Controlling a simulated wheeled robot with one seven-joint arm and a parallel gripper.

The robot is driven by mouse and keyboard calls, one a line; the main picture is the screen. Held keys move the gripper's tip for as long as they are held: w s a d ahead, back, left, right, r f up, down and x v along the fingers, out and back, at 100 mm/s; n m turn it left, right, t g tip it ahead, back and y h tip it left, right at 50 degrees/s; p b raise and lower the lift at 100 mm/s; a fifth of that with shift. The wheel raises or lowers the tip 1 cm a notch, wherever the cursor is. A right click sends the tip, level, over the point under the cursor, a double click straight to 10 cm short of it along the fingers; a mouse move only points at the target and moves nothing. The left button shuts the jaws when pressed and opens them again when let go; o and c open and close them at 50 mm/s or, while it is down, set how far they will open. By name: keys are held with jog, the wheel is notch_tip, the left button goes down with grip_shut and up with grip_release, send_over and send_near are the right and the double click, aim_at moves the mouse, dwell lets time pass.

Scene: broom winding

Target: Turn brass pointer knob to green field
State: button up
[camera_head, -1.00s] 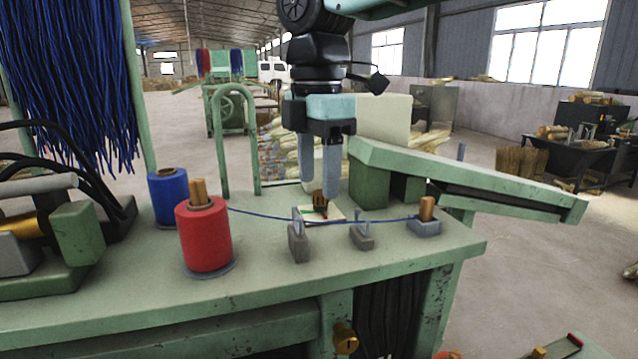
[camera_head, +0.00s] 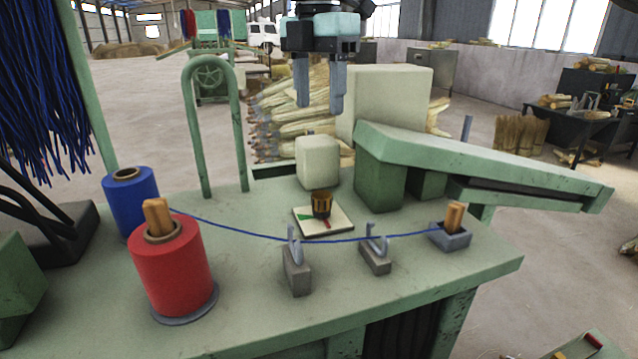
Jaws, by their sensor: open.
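The brass pointer knob (camera_head: 321,204) stands on a small cream dial plate (camera_head: 339,226) on the green bench top. A green field (camera_head: 304,216) shows at the left of the plate, and a red mark (camera_head: 326,222) shows in front of the knob. I cannot clearly tell which way the pointer faces. My gripper (camera_head: 320,106) is open and empty, fingers pointing down, well above the knob and apart from it.
A blue thread (camera_head: 265,236) runs from the blue spool (camera_head: 130,200) past two grey hook guides (camera_head: 296,268) (camera_head: 376,254) in front of the dial. A red spool (camera_head: 172,268) stands front left. A pale block (camera_head: 317,162) sits behind the knob.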

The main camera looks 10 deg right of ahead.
aim_at(321, 194)
jog(key=f+p, duration=0.1)
jog(key=f, duration=0.7)
jog(key=f+p, duration=0.2)
jog(key=f, duration=0.6)
jog(key=shift+s+d+f, duration=0.15)
jog(key=shift+s+f, duration=0.05)
jog(key=shift+f, duration=0.15)
jog(key=c, duration=1)
